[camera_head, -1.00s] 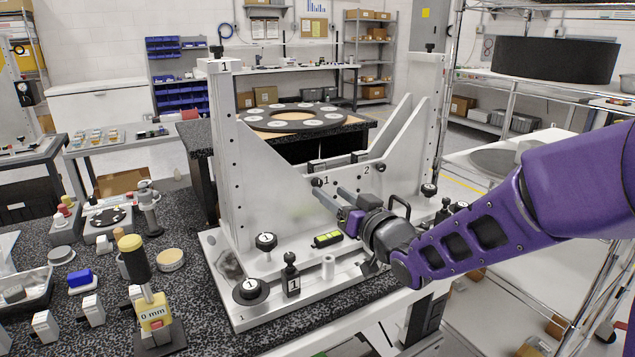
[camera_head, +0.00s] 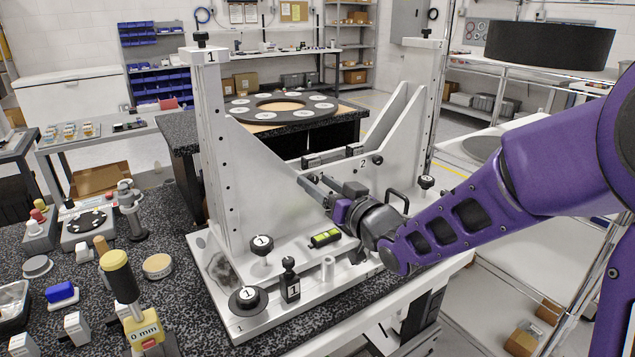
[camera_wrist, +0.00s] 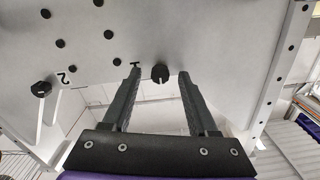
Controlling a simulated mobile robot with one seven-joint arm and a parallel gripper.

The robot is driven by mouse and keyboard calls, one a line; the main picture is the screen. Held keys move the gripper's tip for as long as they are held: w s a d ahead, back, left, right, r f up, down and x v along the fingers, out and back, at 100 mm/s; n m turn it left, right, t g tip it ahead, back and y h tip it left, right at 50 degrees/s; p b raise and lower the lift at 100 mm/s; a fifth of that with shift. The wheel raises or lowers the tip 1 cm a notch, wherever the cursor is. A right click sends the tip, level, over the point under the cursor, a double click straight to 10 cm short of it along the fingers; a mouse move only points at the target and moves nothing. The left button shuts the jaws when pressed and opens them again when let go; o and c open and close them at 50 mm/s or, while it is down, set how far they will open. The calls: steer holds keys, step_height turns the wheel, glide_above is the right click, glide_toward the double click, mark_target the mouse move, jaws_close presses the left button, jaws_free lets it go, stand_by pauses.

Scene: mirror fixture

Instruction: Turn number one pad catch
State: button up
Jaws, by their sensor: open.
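The number one pad catch is a small black knob (camera_wrist: 160,73) on the pale fixture plate, with a dark 1 mark beside it. In the wrist view it sits between my two fingertips, with a gap on each side. My gripper (camera_head: 313,180) is open, its fingers pointing at the plate; it also shows in the wrist view (camera_wrist: 160,82). In the head view the fingers hide this catch. The number two catch (camera_head: 377,160) is a similar black knob by a 2 label, to the right; it also shows in the wrist view (camera_wrist: 41,88).
The metal fixture (camera_head: 258,190) has two uprights and a base plate (camera_head: 222,317) carrying black knobs, a numbered post (camera_head: 290,282) and a small level (camera_head: 325,238). A yellow-topped gauge (camera_head: 125,285) stands at front left. Wire shelving stands at right.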

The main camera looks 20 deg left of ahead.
jaws_close()
